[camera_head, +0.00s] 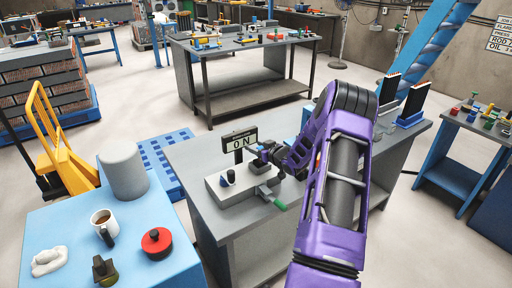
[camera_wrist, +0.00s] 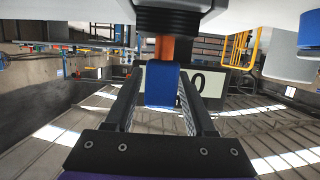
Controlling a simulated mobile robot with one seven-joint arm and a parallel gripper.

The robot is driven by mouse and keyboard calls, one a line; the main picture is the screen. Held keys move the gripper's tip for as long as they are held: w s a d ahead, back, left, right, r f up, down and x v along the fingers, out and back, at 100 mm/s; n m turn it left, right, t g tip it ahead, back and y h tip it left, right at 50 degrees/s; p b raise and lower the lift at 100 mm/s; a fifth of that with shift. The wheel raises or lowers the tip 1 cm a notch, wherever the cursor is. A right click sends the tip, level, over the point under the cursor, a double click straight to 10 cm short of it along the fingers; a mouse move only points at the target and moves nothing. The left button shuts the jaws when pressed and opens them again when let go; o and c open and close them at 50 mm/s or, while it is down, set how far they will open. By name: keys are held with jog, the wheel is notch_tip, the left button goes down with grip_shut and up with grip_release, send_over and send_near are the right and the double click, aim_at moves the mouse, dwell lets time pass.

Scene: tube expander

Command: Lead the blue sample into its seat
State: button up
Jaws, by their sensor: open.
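The blue sample (camera_wrist: 162,86) is in the wrist view, a blue block with an orange-brown stem. The stem runs up to a black ribbed cylinder (camera_wrist: 168,18) on the tube expander. My gripper (camera_wrist: 160,104) is open, with one finger on each side of the blue sample; a narrow gap shows on both sides. In the head view my gripper (camera_head: 266,156) is at the far right side of the grey expander (camera_head: 235,197), behind its green-handled lever (camera_head: 274,199). The stem's contact with the cylinder is hard to make out.
A blue table (camera_head: 60,205) at left holds a mug (camera_head: 104,223) and a red round object (camera_head: 157,241). Dark upright racks (camera_head: 413,101) stand at the right end of the bench.

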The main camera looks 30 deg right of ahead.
jog(key=shift+s, duration=0.15)
jog(key=shift+v, duration=1.6)
jog(key=o, duration=0.6)
jog(key=shift+c, duration=0.2)
jog(key=shift+o, duration=0.8)
